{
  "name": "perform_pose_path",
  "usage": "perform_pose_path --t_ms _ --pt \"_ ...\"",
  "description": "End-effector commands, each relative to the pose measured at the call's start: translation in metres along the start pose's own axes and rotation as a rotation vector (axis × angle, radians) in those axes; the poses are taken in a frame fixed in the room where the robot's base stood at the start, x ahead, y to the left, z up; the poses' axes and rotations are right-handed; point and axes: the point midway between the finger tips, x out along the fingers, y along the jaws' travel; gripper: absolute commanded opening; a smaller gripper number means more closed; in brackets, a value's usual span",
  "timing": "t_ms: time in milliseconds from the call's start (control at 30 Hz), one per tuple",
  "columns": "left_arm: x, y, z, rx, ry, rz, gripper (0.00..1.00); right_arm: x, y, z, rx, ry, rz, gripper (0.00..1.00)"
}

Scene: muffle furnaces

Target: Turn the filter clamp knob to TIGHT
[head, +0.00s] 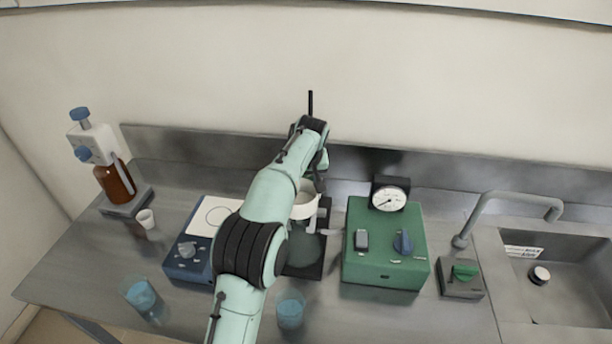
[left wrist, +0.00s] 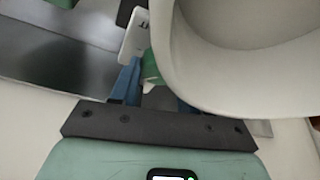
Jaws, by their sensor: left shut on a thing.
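A white filter funnel (head: 305,206) stands over a dark base (head: 306,270) in the middle of the bench, partly behind my left arm. It fills the upper right of the left wrist view (left wrist: 215,85). My left gripper (left wrist: 150,88) has blue fingers and is shut on a small green piece (left wrist: 150,70), which looks like the clamp knob, close beside the funnel. A white label plate (left wrist: 134,38) with dark marks is just beyond it; its text and the knob's setting cannot be read. My arm hides the knob in the head view. My right gripper is not in view.
A blue hotplate (head: 188,262), beakers (head: 143,296) and a bottle dispenser (head: 113,180) are left.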

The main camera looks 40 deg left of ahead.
Motion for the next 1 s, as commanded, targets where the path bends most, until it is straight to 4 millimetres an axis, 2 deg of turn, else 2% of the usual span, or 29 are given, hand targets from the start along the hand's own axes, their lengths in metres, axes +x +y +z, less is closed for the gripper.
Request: perform_pose_path --t_ms 267,700,1000 --pt "-0.002 -0.002 -0.001 0.133 0.001 0.058 0.15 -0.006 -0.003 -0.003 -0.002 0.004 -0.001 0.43" --pt "-0.002 -0.004 -0.003 0.445 0.003 0.187 0.15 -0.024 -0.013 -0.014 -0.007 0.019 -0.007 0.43" --pt "-0.002 -0.004 -0.003 0.58 0.002 0.242 0.15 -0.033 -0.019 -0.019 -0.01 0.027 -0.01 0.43"
